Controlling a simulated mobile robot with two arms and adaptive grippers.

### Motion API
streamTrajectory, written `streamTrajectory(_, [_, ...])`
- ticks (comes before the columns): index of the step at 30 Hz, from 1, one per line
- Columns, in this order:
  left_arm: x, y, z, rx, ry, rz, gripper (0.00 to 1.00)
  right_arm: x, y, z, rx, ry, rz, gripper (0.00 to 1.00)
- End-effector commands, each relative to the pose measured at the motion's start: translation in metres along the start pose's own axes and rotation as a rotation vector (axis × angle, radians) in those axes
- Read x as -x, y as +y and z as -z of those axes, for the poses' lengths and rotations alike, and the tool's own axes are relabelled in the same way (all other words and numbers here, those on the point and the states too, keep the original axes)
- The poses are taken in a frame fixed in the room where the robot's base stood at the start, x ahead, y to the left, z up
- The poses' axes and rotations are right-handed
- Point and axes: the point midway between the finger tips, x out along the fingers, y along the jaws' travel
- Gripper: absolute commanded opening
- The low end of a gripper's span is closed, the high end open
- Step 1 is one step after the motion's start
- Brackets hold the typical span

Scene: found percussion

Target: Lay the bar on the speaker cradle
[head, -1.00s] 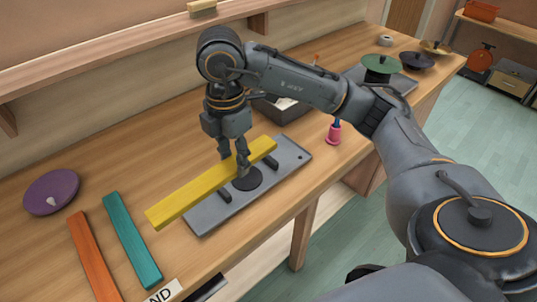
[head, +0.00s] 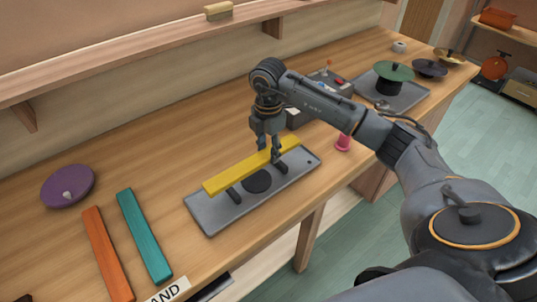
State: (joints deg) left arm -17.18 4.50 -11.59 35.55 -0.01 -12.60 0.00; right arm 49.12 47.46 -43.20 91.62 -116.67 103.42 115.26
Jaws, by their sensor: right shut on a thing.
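The yellow bar (head: 238,174) is over the grey speaker cradle (head: 207,215), lengthwise along it and across its two dark supports. The cradle is a flat tray with a dark round speaker (head: 257,181) between the supports. I cannot tell whether the bar touches both supports. My right gripper (head: 272,155) points down from above and is shut on the bar towards its right end. My left gripper is not in view.
An orange bar (head: 107,254) and a teal bar (head: 144,236) lie left of the cradle. A purple disc (head: 68,186) is farther left. A pink spool-like thing (head: 343,143) stands right of the cradle, near the table edge. A green lidded thing (head: 392,71) stands at the back right.

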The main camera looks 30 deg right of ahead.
Motion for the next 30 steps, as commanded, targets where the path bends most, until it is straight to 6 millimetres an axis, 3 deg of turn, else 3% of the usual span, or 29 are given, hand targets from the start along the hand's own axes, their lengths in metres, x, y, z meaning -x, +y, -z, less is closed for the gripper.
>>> streamTrajectory(3, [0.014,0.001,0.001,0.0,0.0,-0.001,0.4,-0.016,-0.001,-0.001,0.0,0.0,0.006,0.04])
streamTrajectory(7, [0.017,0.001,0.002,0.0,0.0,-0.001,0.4,-0.029,-0.001,-0.001,0.0,0.0,0.002,0.04])
streamTrajectory(26, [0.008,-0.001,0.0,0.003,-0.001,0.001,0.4,-0.043,0.0,-0.001,0.0,0.0,0.001,0.04])
streamTrajectory(27, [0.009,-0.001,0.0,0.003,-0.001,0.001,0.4,-0.042,0.0,-0.001,0.0,-0.001,0.001,0.49])
streamTrajectory(30, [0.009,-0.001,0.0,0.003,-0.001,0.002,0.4,-0.042,0.0,-0.001,0.0,-0.001,0.002,0.64])
